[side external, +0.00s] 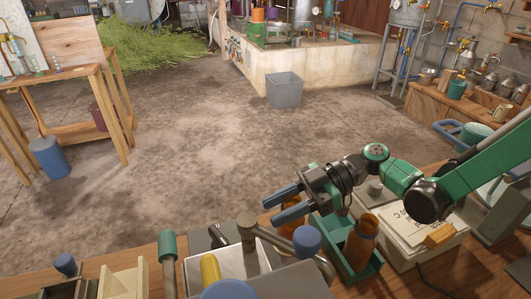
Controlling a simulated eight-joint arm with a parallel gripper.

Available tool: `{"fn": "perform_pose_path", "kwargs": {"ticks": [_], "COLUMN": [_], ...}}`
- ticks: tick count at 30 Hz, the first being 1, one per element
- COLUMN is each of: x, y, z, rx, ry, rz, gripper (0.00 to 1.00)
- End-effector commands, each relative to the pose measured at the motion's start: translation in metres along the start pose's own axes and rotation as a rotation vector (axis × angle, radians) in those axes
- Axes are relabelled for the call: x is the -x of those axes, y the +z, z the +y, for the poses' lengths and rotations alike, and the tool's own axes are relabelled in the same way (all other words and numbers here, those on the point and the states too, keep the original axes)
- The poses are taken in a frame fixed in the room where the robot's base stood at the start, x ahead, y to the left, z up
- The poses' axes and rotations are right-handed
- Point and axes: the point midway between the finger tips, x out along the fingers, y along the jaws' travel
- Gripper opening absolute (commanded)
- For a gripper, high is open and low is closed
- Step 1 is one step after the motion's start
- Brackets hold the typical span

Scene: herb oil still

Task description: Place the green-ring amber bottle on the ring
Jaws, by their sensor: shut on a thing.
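My gripper (270,211) reaches in from the right, its two blue-grey fingers pointing left. It is shut on an amber bottle (292,212), which is partly hidden by the fingers and the bench objects in front. No green ring can be made out on this bottle. A second amber bottle (362,240) stands in a green tray (372,268), to the right of and below my gripper. Whether the held bottle is clear of the tray's left end cannot be told. I cannot make out the target ring.
A grey apparatus with a blue knob (307,239), a bent pipe and a yellow cylinder (210,271) crowds the bench in front of my gripper. A green-topped post (167,246) stands farther left. A white box (425,238) with a label lies right of the tray.

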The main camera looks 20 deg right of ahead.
Motion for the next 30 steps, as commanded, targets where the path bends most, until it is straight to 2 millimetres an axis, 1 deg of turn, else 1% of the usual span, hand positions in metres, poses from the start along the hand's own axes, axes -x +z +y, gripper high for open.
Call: {"fn": "perform_pose_path", "kwargs": {"ticks": [1, 2, 3, 4, 14, 16, 20, 27, 30], "x": [0.0, 0.0, 0.0, 0.0, 0.0, 0.004, 0.027, 0.083, 0.1], "y": [0.001, 0.001, 0.001, 0.001, -0.001, -0.003, -0.002, -0.002, -0.002], "z": [0.0, 0.0, 0.0, 0.0, 0.0, 0.0, 0.001, 0.001, 0.0], "rx": [0.0, 0.0, 0.0, 0.0, 0.0, -0.001, -0.001, -0.003, -0.001], "ry": [0.0, 0.0, 0.0, 0.0, 0.0, 0.002, 0.006, 0.007, 0.005], "rz": [0.0, 0.0, 0.0, 0.0, 0.0, 0.0, 0.0, 0.0, 0.0], "gripper": [0.39, 0.48, 0.59, 0.65, 0.65, 0.65, 0.65, 0.65, 0.65]}}
